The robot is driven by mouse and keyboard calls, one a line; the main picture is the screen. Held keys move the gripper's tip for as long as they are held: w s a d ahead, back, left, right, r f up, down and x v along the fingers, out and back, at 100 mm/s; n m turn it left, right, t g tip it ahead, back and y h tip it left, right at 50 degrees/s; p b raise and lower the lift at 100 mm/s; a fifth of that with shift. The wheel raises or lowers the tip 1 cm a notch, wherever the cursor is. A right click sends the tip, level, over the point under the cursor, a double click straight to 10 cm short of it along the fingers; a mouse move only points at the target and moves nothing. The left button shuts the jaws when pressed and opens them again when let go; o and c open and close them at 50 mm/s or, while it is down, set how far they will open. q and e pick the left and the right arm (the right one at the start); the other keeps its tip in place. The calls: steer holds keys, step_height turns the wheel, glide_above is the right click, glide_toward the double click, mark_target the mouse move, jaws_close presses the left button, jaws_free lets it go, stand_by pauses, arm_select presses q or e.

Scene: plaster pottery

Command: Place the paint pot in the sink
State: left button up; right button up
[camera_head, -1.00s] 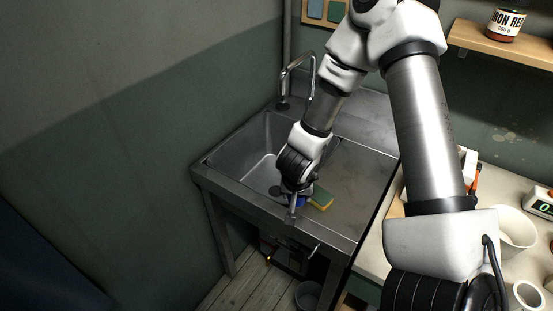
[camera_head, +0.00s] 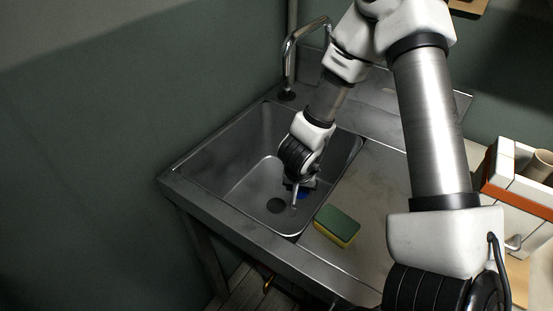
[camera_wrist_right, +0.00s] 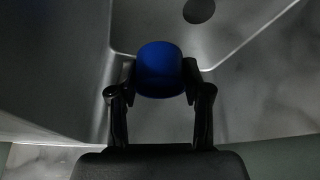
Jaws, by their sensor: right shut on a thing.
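The paint pot (camera_wrist_right: 159,70) is a small blue round pot held between the two black fingers of my right gripper (camera_wrist_right: 160,82) in the right wrist view. The sink (camera_head: 235,149) is a grey steel basin with a dark round drain (camera_head: 275,205). The pot appears within the basin's outline; I cannot tell whether it touches the bottom. My left gripper is not in view.
A green and yellow sponge (camera_head: 337,226) lies on the steel drainboard (camera_head: 385,180) right of the basin. A curved tap (camera_head: 290,60) stands at the back of the basin. A white and orange brick structure (camera_head: 515,180) is at the far right.

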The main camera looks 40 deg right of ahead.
steer(key=b, duration=0.3)
glide_above(297, 220)
step_height(297, 220, down, 7)
arm_select(q)
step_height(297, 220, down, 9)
steer(key=b, duration=0.3)
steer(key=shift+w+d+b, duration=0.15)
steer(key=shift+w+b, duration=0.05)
steer(key=shift+b, duration=0.1)
arm_select(e)
steer(key=f, duration=0.5)
steer(key=a+f, duration=0.1)
steer(key=f, duration=0.2)
steer(key=shift+s, duration=0.4)
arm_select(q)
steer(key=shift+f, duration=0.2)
arm_select(e)
steer(key=shift+f, duration=0.15)
steer(key=o, duration=1.2)
steer(key=shift+r, duration=0.3)
arm_select(q)
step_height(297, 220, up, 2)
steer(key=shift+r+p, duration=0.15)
steer(key=shift+p, duration=0.85)
arm_select(e)
steer(key=v, duration=0.7)
steer(key=shift+s+a, duration=0.1)
steer(key=shift+r, duration=0.1)
